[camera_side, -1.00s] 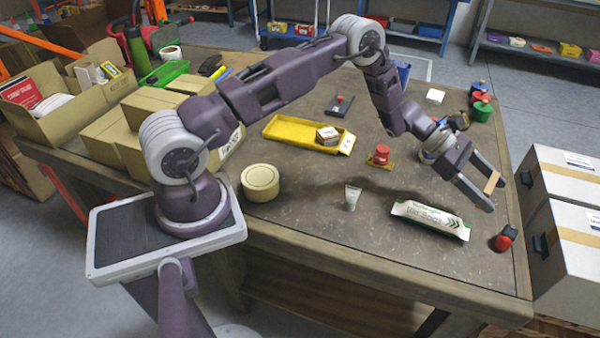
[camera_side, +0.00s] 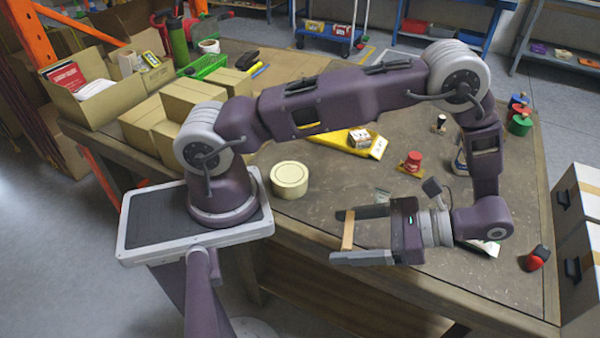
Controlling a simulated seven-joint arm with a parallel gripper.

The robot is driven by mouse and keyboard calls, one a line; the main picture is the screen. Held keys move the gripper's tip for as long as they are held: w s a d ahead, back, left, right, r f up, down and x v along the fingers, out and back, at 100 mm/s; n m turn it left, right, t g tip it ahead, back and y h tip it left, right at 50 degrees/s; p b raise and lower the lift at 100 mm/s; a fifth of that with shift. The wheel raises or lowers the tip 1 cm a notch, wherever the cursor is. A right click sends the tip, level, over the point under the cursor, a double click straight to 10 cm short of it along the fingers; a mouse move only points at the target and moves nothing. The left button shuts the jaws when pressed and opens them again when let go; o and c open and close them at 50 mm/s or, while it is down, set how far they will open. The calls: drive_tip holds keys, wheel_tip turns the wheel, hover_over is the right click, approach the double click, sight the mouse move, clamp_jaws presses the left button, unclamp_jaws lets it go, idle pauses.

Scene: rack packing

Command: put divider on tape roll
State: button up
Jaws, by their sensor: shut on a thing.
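The divider (camera_side: 348,232) is a thin tan strip. My gripper (camera_side: 342,236) is shut on it, with the strip spanning between the fingertips, which point left. The gripper is near the table's front edge, apparently above the top. The tape roll (camera_side: 289,178) is a round cream disc lying flat on the table, left of and behind the gripper. Its top is bare, and the divider is clearly apart from it.
A yellow tray (camera_side: 365,146) with a small box (camera_side: 362,138) lies behind. A red-topped item (camera_side: 412,162) stands right of it. A green-and-white pack (camera_side: 489,246) is mostly hidden by my arm. Cardboard boxes (camera_side: 190,96) stand at the left. A red-and-black item (camera_side: 537,258) lies at the right.

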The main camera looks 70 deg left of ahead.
drive_tip(key=w+a+r+m+t+y, duration=0.4)
drive_tip(key=a+m+t+y, duration=0.25)
drive_tip(key=a+m, duration=0.2)
drive_tip(key=w+a+r+m+t+h, duration=0.1)
drive_tip(key=w+a+r+m+t, duration=0.15)
drive_tip(key=w+m+t, duration=0.4)
drive_tip(key=w+a+r+m+t+h, duration=0.1)
drive_tip(key=w+r+m+t+h, duration=0.15)
drive_tip(key=w+m+t, duration=0.45)
drive_tip(key=n+g+y, duration=0.4)
drive_tip(key=n+g, duration=0.4)
drive_tip(key=n, duration=0.1)
hover_over(290, 173)
wheel_tip(290, 173, down, 8)
drive_tip(key=shift+n, duration=0.3)
wheel_tip(290, 173, down, 8)
drive_tip(key=shift+s+r, duration=0.1)
drive_tip(key=shift+r, duration=0.1)
drive_tip(key=shift+f, duration=0.15)
drive_tip(key=shift+f, duration=0.1)
drive_tip(key=o, duration=1.3)
